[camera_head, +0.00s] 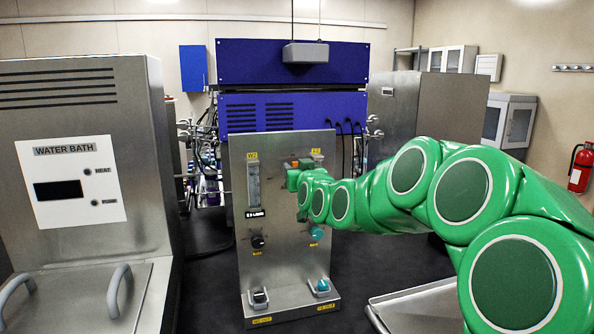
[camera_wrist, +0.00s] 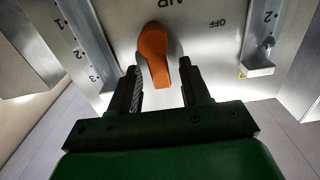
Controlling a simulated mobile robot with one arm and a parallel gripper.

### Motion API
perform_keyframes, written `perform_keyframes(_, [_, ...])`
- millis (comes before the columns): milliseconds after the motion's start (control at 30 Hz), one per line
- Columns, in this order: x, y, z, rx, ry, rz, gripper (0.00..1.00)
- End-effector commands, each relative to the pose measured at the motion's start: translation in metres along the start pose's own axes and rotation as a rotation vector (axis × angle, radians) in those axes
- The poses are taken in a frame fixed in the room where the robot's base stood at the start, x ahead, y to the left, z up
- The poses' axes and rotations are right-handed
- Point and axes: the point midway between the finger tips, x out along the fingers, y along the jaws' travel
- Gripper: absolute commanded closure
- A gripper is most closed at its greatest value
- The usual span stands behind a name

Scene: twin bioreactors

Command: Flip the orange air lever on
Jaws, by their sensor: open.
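The orange air lever (camera_wrist: 153,48) sits on a metal panel in the wrist view, under a partly cut-off AIR label. Its handle points down the picture, toward my gripper, and an OFF mark is to its upper right. My gripper (camera_wrist: 160,75) is open, with one dark finger on each side of the handle's lower end. A gap shows on both sides, and I see no contact. In the head view my green arm reaches to the upper right of the metal control panel (camera_head: 283,205) and hides most of the lever area.
The panel carries a flow gauge (camera_head: 254,185), a black knob (camera_head: 257,242) and a teal knob (camera_head: 316,234). In the wrist view, numbered scales and a small bracket (camera_wrist: 258,71) flank the lever. A water bath (camera_head: 82,180) stands left; a metal tray (camera_head: 420,308) lies lower right.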

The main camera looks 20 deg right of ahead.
Motion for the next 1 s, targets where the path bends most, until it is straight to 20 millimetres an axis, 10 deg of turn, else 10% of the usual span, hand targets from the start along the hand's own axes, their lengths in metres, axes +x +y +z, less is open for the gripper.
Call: perform_keyframes(1000, [-0.076,0.0,-0.001,0.0,0.001,0.001,0.53])
